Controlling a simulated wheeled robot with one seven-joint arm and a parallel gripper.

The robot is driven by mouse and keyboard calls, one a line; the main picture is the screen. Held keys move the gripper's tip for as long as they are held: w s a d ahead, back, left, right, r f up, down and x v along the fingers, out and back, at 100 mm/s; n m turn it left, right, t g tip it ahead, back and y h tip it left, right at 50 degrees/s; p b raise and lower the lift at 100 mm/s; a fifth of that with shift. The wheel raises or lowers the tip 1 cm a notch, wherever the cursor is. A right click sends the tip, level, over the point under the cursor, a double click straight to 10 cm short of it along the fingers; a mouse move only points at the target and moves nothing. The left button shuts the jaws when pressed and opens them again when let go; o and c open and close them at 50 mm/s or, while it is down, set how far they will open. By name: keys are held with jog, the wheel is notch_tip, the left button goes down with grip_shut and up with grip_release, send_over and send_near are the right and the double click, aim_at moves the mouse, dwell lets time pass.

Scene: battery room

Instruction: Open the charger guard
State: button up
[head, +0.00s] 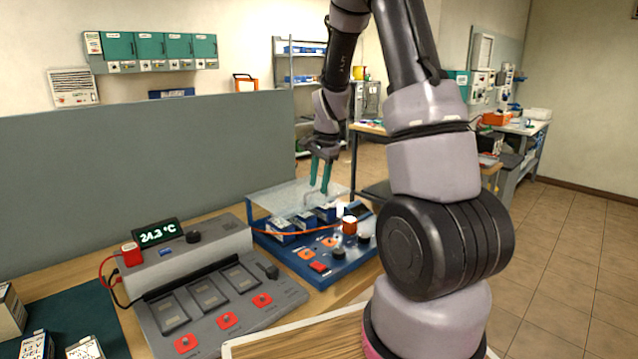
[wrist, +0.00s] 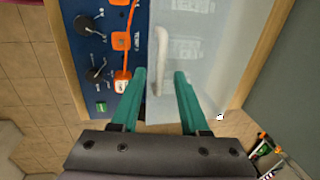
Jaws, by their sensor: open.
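The charger guard is a clear panel over the back part of the blue charger (head: 318,265). It appears closed, with blue batteries showing beneath it; the guard (wrist: 215,85) fills the right half of the wrist view. Its pale bar handle (wrist: 163,50) runs along the guard's edge beside the blue control panel. My gripper (head: 319,187) points down over the guard, open and empty. In the wrist view, the handle's near end lies between the two green fingertips (wrist: 159,75). I cannot tell whether the fingers touch it.
The blue control panel has dark knobs, orange parts and an orange cable (head: 285,231). A grey battery tester (head: 205,285) with a temperature display (head: 158,233) stands to the left. A grey partition (head: 150,165) rises behind the bench. Batteries (head: 85,348) stand on a dark mat at lower left.

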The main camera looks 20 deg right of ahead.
jog(key=shift+f, duration=0.15)
grip_shut()
dwell(1.4)
